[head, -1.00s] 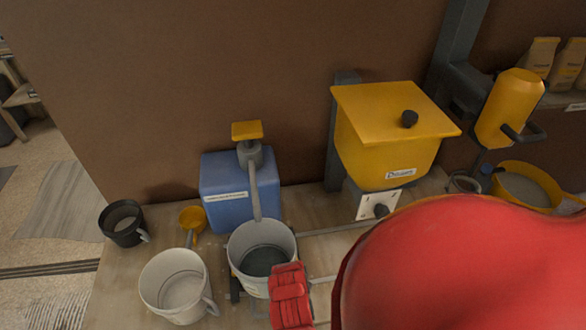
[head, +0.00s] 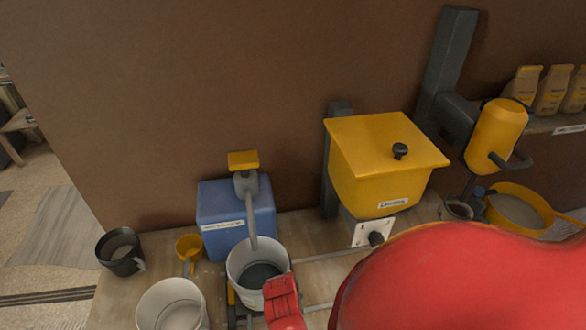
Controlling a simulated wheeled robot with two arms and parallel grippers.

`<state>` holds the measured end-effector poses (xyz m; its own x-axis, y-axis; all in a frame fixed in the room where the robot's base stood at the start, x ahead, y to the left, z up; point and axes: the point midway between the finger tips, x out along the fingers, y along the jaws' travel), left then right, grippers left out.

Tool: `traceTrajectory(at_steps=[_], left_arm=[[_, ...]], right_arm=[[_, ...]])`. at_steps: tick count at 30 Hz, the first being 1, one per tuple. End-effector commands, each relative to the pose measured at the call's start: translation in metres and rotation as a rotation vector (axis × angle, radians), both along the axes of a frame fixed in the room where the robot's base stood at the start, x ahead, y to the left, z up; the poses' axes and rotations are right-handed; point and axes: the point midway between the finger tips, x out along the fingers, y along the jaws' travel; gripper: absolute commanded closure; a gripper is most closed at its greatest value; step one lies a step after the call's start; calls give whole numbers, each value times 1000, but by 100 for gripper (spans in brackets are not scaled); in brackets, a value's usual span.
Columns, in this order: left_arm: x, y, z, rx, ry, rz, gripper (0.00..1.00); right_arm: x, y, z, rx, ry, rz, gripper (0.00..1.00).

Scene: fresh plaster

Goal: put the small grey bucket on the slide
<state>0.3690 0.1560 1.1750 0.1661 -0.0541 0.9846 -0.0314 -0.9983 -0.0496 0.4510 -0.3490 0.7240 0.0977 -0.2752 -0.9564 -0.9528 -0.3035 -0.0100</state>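A small light grey bucket (head: 236,276) with dark grey content stands under the spout of the blue dispenser (head: 215,207). It is at the left end of the slide, whose two pale rails (head: 335,258) run to the right. Whether its base rests fully on the slide is hidden. My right gripper (head: 281,289), red, is at the bucket's front right rim and overlaps it in the picture. Its fingers are not distinct, so its opening and any hold are unclear. My large red arm covers the lower right. My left gripper is out of view.
Another pale bucket (head: 158,296) with a handle stands front left. A black cup (head: 112,259) and a yellow scoop (head: 188,248) are behind it. A yellow hopper (head: 375,180) hangs over the bench. A yellow mixer (head: 497,130) and yellow bowl (head: 549,212) are at right.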

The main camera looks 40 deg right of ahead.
Motion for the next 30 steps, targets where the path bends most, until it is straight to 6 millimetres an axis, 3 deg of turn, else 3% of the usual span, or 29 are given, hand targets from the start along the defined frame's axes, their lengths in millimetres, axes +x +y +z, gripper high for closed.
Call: traceTrajectory(at_steps=[10,11,16,30], left_arm=[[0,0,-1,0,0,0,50],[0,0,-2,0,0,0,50],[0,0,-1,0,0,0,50],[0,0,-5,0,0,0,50]], right_arm=[[3,-1,-1,-2,-6,0,100],[2,-1,-1,-2,-5,0,79],[2,0,-1,-1,-3,1,50],[2,3,6,-2,-4,3,50]])
